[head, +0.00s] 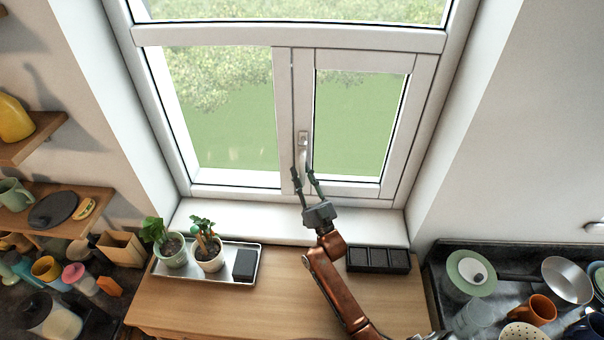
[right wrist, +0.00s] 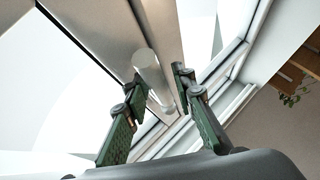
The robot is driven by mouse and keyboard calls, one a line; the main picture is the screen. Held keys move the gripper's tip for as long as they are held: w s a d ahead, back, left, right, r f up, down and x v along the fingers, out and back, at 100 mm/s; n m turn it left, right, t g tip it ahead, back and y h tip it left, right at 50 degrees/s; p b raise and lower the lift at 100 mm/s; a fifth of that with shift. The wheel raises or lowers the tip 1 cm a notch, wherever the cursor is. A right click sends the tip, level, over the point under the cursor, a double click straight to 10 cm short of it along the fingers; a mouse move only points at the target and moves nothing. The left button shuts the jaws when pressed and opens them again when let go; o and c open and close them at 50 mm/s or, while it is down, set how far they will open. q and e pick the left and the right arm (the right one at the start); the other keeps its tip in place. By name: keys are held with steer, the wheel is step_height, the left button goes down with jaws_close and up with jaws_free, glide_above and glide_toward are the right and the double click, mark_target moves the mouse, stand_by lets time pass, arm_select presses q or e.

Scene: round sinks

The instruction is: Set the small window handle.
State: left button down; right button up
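The small window handle (head: 303,139) is pale and sits on the frame of the right-hand window sash, its lever pointing down. My right gripper (head: 303,171) is at the lower part of the lever, with one finger on each side. In the right wrist view the round handle lever (right wrist: 153,76) shows between the two fingers of my right gripper (right wrist: 155,88). The fingers are apart, and I see no clear grip on the lever. Contact with either finger is hard to tell. The sash (head: 360,125) looks closed in its frame. My left gripper is out of view.
A metal tray (head: 205,277) with two potted plants and a dark block stands on the wooden counter at left. A black compartment box (head: 379,260) lies right of my arm. Shelves with dishes are at left; dishes fill the counter at far right. The windowsill is clear.

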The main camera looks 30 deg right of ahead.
steer(key=shift+o, duration=0.7)
steer(key=shift+s+f, duration=0.1)
steer(key=shift+f, duration=0.1)
steer(key=s, duration=1.2)
steer(key=shift+s+d+f, duration=0.15)
steer(key=shift+s, duration=0.2)
